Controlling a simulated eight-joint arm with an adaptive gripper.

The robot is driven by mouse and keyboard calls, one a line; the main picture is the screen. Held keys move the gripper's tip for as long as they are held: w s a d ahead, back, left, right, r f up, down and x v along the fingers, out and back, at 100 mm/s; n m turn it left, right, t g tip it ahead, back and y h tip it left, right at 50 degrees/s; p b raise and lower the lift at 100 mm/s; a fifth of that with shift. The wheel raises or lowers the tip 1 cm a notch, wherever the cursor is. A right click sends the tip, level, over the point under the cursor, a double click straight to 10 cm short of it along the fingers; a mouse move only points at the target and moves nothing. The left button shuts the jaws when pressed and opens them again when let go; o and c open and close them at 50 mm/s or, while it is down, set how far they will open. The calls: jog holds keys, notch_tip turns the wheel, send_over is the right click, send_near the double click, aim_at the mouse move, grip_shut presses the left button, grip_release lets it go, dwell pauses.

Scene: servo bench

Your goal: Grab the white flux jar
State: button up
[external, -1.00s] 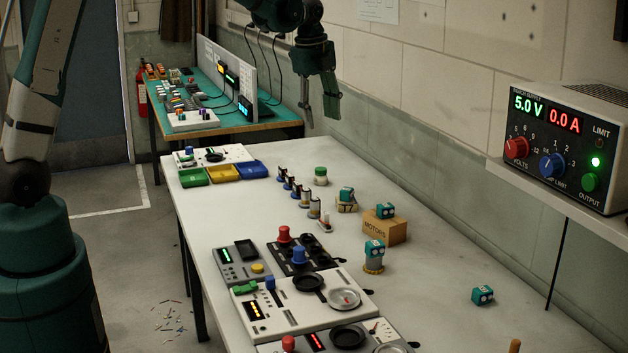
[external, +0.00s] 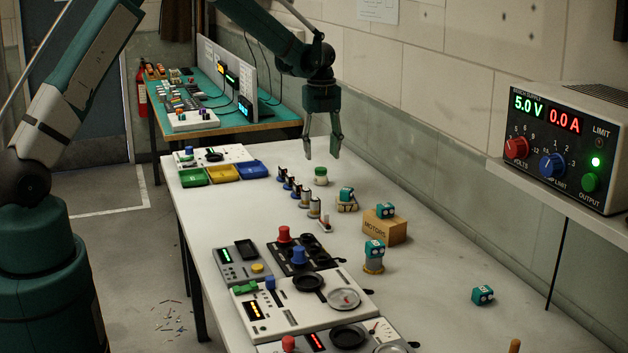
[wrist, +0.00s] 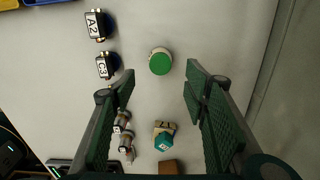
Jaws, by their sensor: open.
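The white flux jar (external: 321,178) stands upright on the white bench, with a green lid. In the wrist view its green lid (wrist: 160,62) shows from above, ahead of the fingertips and roughly midway between them. My gripper (external: 321,156) is open and empty, pointing down above the bench near the jar. In the wrist view my gripper (wrist: 158,80) has its two fingers wide apart. No touch between fingers and jar is visible.
A row of labelled cylinders (external: 298,193) stands left of the jar. A teal cube on a small stand (external: 346,197) and a cardboard box (external: 385,228) are nearer the camera. Yellow and blue trays (external: 223,173) lie at left. The bench right of the jar is clear.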

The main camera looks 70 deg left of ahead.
aim_at(321, 169)
jog(key=shift+a+f, duration=0.15)
jog(key=shift+f, duration=0.05)
jog(key=shift+f, duration=1.25)
jog(key=shift+a+f, duration=0.15)
jog(key=shift+f, duration=2.5)
jog(key=c, duration=1.1)
